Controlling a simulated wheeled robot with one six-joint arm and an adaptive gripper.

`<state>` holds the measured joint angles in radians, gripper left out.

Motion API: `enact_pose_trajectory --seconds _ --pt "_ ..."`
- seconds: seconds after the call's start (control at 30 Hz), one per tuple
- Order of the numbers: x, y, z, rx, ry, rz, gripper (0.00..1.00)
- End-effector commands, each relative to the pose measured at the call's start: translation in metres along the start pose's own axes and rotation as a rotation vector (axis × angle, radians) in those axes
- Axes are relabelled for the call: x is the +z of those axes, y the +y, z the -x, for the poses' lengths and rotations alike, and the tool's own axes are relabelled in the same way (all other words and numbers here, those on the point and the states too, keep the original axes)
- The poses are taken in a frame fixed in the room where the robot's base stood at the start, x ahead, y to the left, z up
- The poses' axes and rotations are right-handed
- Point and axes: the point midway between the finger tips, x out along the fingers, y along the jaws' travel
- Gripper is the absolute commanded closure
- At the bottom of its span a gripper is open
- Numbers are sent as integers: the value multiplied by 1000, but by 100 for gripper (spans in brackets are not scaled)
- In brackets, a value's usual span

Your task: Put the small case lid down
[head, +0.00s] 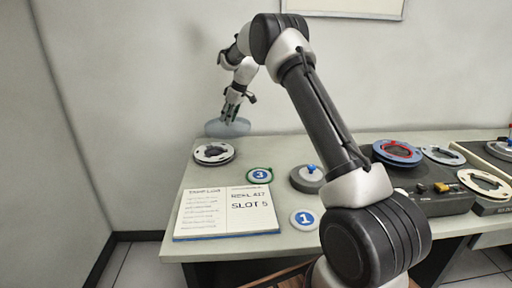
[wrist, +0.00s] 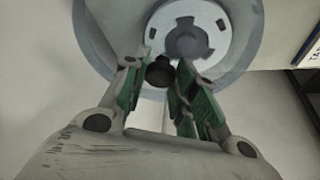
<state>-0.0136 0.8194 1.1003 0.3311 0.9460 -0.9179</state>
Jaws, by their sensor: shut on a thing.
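The small case lid (head: 228,128) is a translucent grey-blue disc with a dark knob (wrist: 160,72). My gripper (head: 232,111) is shut on the lid by its knob and holds it above the back left corner of the table. In the wrist view my gripper (wrist: 158,70) has its two green-padded fingers on either side of the knob. A white reel with a dark hub (head: 214,153) lies on the table just below the lid in the head view. In the wrist view the reel (wrist: 207,17) shows through the lid.
An open booklet (head: 228,212) lies at the table's front left. Discs marked 3 (head: 260,175) and 1 (head: 304,219) and a round grey lid with a blue knob (head: 309,178) lie nearby. A dark machine (head: 440,199) stands at the right. The table (head: 186,188) is bare around the white reel.

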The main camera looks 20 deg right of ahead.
Motion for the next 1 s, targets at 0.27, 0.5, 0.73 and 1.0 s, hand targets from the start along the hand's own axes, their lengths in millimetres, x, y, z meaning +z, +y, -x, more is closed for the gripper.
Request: enact_pose_trajectory --seconds 0.27,0.5,0.73,1.0 --pt "106 72 48 67 -7 -180 97" --pt "166 89 62 99 -13 -273 97" --pt "184 87 22 108 -11 -283 97" --pt "196 87 -6 110 -8 -281 97"
